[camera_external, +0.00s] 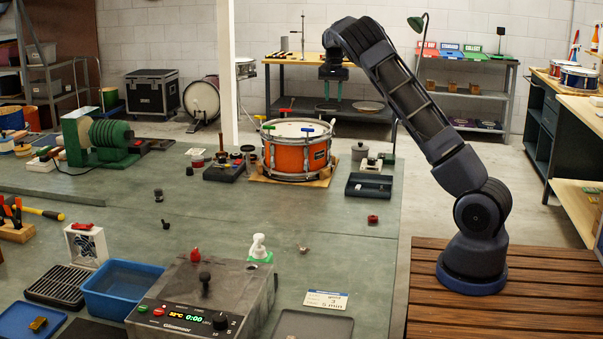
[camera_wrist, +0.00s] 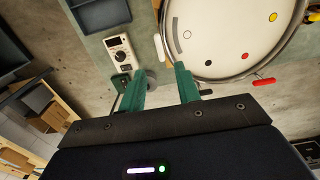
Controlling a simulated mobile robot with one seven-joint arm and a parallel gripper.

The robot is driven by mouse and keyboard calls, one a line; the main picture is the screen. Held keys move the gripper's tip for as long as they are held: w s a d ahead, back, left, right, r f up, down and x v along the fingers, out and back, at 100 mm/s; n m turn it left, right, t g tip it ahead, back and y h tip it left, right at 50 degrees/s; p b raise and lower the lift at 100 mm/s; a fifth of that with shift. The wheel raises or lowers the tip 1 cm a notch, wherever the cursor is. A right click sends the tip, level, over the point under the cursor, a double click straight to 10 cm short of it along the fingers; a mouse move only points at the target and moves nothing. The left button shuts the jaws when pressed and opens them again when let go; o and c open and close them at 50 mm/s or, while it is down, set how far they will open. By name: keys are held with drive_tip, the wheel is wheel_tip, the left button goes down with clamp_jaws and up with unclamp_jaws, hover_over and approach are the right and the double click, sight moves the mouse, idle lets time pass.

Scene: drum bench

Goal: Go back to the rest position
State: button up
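My arm rises from its base on the wooden deck at the right and reaches up and left. My gripper (camera_external: 333,93) hangs high, pointing down, above and slightly beyond the orange drum (camera_external: 297,155), touching nothing. In the wrist view my gripper (camera_wrist: 160,72) has its two green fingers apart with nothing between them. The pale head of the drum (camera_wrist: 225,40) shows there beyond the fingers at upper right, with coloured dots on it and a red-handled piece at its edge.
A dark tray (camera_external: 368,186) and a grey pot (camera_external: 360,151) sit right of the drum. A meter-like device (camera_wrist: 122,50) shows in the wrist view. A control box (camera_external: 205,295) and blue bin (camera_external: 122,285) stand at the front. A white post (camera_external: 226,70) stands behind the bench.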

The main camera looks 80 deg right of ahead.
drive_tip(key=s+a+r+n+t+y, duration=0.1)
drive_tip(key=s+a+r+n, duration=0.2)
drive_tip(key=a, duration=1.1)
drive_tip(key=s+a+r+n+t, duration=0.1)
drive_tip(key=a+r+n, duration=0.25)
drive_tip(key=a, duration=1.05)
drive_tip(key=s+a+r+n+t+y, duration=0.1)
drive_tip(key=s+a+r+n, duration=0.2)
drive_tip(key=a, duration=1.1)
drive_tip(key=s+a+f+n+h, duration=0.1)
drive_tip(key=s+a+n, duration=0.3)
drive_tip(key=s+a, duration=0.5)
drive_tip(key=s+a+f+n+t+h, duration=0.1)
drive_tip(key=s+a+n, duration=0.3)
drive_tip(key=s+a, duration=0.6)
drive_tip(key=a+f, duration=0.1)
drive_tip(key=a, duration=0.3)
drive_tip(key=shift+a+f+t, duration=0.3)
drive_tip(key=shift+f, duration=0.1)
drive_tip(key=shift+o, duration=0.2)
drive_tip(key=shift+n, duration=0.25)
